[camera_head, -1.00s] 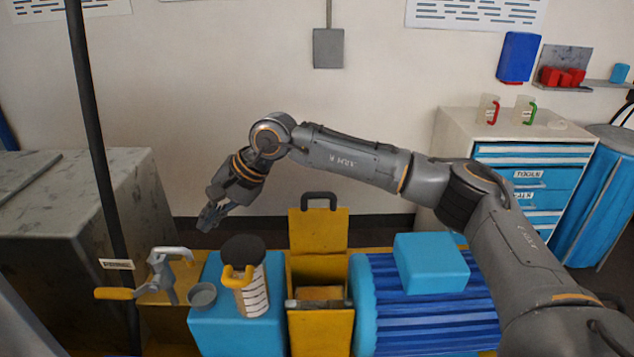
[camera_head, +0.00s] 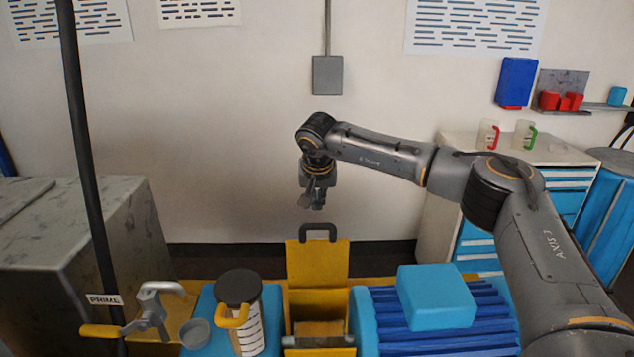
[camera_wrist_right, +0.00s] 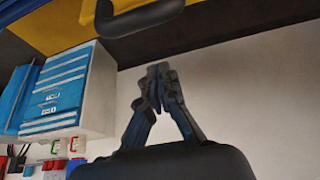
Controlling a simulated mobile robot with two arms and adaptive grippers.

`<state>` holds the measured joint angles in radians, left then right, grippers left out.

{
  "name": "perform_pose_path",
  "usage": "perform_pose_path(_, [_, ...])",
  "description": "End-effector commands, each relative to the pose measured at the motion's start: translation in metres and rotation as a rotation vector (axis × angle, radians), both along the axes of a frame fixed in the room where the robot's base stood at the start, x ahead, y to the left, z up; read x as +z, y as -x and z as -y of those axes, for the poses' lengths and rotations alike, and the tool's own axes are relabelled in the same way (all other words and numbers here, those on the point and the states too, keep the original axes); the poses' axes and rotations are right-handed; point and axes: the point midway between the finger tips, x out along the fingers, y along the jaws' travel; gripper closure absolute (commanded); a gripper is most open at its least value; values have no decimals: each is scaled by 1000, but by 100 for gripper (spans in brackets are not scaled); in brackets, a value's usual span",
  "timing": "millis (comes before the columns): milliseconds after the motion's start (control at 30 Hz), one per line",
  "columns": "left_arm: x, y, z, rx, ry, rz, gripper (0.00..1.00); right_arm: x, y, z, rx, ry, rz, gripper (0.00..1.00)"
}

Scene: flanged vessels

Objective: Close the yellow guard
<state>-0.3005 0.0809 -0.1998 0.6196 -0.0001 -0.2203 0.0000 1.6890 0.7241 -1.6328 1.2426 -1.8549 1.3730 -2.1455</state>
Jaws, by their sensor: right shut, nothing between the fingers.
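The yellow guard (camera_head: 317,265) stands upright, hinged open, at the back of a yellow box between the two blue machine parts. It has a dark grey handle (camera_head: 318,230) on its top edge. My right gripper (camera_head: 317,203) hangs above the handle, pointing down, apart from it. Its fingers (camera_wrist_right: 157,75) are shut and empty in the right wrist view. There the dark handle (camera_wrist_right: 140,18) and a strip of the yellow guard (camera_wrist_right: 65,22) show at the top edge. My left gripper is not in view.
A ribbed blue motor (camera_head: 430,340) with a blue block (camera_head: 436,297) is right of the box. A clear jug with a dark lid (camera_head: 238,287), a grey cup (camera_head: 195,334) and a yellow-handled lever (camera_head: 102,331) are left. A dark pole (camera_head: 84,150) stands at the left.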

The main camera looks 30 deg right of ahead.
Motion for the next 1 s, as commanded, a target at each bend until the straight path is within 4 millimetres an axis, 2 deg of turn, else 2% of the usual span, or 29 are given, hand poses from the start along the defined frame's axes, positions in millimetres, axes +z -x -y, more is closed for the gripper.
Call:
perform_pose_path(33, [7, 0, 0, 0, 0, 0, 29, -8, -3, 2, -1, 1, -5, 100])
perform_pose_path(200, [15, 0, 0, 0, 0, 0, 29, -7, 17, -9, 4, -2, 0, 100])
perform_pose_path(433, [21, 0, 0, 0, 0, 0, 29, -10, 31, -15, 1, -2, 1, 100])
perform_pose_path(1000, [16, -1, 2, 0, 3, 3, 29, -12, 31, -16, 1, 4, 14, 100])
